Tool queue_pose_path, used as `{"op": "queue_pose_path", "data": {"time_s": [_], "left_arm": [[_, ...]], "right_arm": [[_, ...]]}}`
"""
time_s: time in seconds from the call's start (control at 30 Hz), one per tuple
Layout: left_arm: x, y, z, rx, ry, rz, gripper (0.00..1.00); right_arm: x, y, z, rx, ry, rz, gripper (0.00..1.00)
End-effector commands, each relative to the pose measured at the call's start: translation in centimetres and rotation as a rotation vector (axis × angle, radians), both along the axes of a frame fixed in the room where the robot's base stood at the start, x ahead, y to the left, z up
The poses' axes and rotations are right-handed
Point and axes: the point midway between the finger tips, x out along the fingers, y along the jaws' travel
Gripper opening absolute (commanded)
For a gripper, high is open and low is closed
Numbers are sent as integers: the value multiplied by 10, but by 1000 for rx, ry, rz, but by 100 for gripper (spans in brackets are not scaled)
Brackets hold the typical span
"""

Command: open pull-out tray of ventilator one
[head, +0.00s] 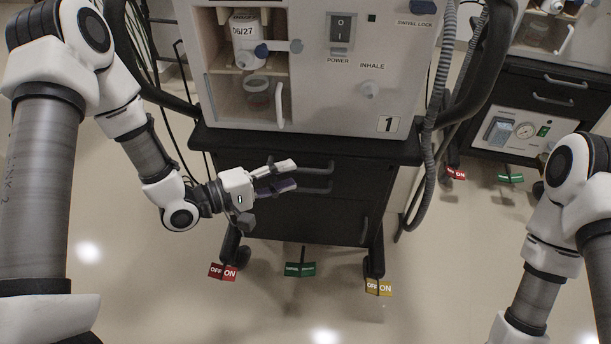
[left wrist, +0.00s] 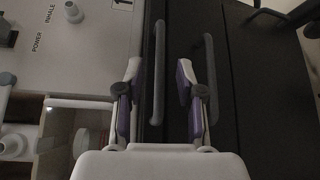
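Ventilator one (head: 305,85) is a light grey housing marked "1" on a black cart. Its black front (head: 270,212) carries two horizontal bar handles, an upper handle (head: 318,168) and a lower handle (head: 318,190). I cannot tell any part of the front standing pulled out. My left gripper (head: 294,174) is open at the left part of these handles. In the left wrist view (left wrist: 158,80), its fingers lie either side of the upper handle (left wrist: 159,50), with the lower handle (left wrist: 211,75) beyond one finger. Contact is not clear. My right gripper is out of view.
A grey corrugated hose (head: 437,115) hangs at the cart's right. Red (head: 222,272), green (head: 300,269) and yellow (head: 378,287) pedals sit at floor level. Another ventilator cart (head: 550,90) stands at the right. The floor before the cart is clear.

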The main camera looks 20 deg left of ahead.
Motion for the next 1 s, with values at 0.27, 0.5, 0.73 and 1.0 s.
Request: {"op": "queue_pose_path", "data": {"time_s": [0.27,0.5,0.73,1.0], "left_arm": [[30,-33,-8,4,-1,-4,37],[34,-38,-6,0,0,0,37],[34,-37,-6,1,1,0,0],[34,-37,-6,1,1,0,0]], "right_arm": [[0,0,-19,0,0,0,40],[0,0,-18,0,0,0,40],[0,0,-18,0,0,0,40],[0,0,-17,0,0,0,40]]}}
